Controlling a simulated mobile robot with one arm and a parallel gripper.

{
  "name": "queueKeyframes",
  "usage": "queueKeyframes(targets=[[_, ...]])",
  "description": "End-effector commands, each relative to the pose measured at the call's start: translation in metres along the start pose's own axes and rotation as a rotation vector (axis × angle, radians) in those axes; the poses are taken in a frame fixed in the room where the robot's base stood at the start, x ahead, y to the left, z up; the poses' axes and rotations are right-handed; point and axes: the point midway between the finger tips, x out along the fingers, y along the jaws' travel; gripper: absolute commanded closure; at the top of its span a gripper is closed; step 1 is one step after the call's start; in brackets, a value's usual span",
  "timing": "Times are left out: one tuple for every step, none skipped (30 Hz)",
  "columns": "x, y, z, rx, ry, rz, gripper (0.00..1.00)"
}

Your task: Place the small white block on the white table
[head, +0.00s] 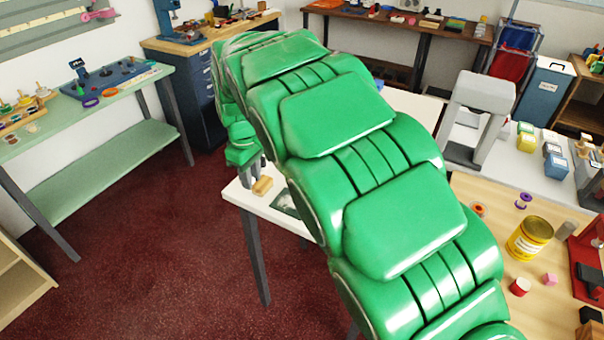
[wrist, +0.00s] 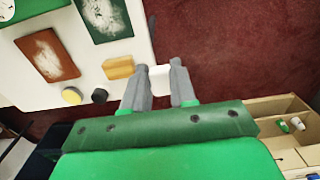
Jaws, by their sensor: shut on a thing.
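My gripper (wrist: 159,70) is shut on the small white block (wrist: 160,80), which shows between its two grey fingertips in the wrist view. In that view the block lies just past the edge of the white table (wrist: 120,52), with dark red carpet behind it. In the head view my green arm hides much of the white table (head: 238,193), and my gripper (head: 257,172) shows only partly near its left end. I cannot make out the block there.
On the white table are a tan block (wrist: 118,69), a yellow round piece (wrist: 71,96), a black piece (wrist: 99,96), and brown (wrist: 47,55) and green (wrist: 104,17) swatches. Bare white surface shows between them. A green bench (head: 110,110) stands at the left.

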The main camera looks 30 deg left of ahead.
Motion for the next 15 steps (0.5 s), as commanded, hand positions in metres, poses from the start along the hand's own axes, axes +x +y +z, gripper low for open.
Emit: queueKeyframes(targets=[[0.000, 0.000, -0.001, -0.001, 0.000, 0.000, 1.00], [0.001, 0.001, -0.001, 0.000, 0.000, 0.000, 1.00], [0.001, 0.002, -0.002, 0.000, 0.000, 0.000, 1.00], [0.002, 0.003, -0.003, 0.000, -0.001, -0.001, 1.00], [0.003, 0.004, -0.005, 0.000, -0.001, -0.001, 1.00], [0.005, 0.006, -0.007, 0.000, -0.001, -0.001, 1.00], [0.006, 0.007, -0.009, 0.000, -0.002, -0.002, 1.00], [0.008, 0.009, -0.012, 0.000, -0.001, -0.002, 1.00], [0.010, 0.012, -0.015, 0.000, -0.001, -0.002, 1.00], [0.011, 0.013, -0.018, 0.000, -0.001, -0.002, 1.00], [0.013, 0.015, -0.020, 0.000, 0.000, -0.002, 1.00], [0.014, 0.017, -0.023, 0.000, 0.000, -0.002, 1.00], [0.015, 0.019, -0.025, 0.000, 0.000, -0.001, 1.00], [0.016, 0.021, -0.028, 0.000, 0.000, -0.001, 1.00], [0.018, 0.023, -0.030, 0.000, 0.000, -0.001, 1.00]])
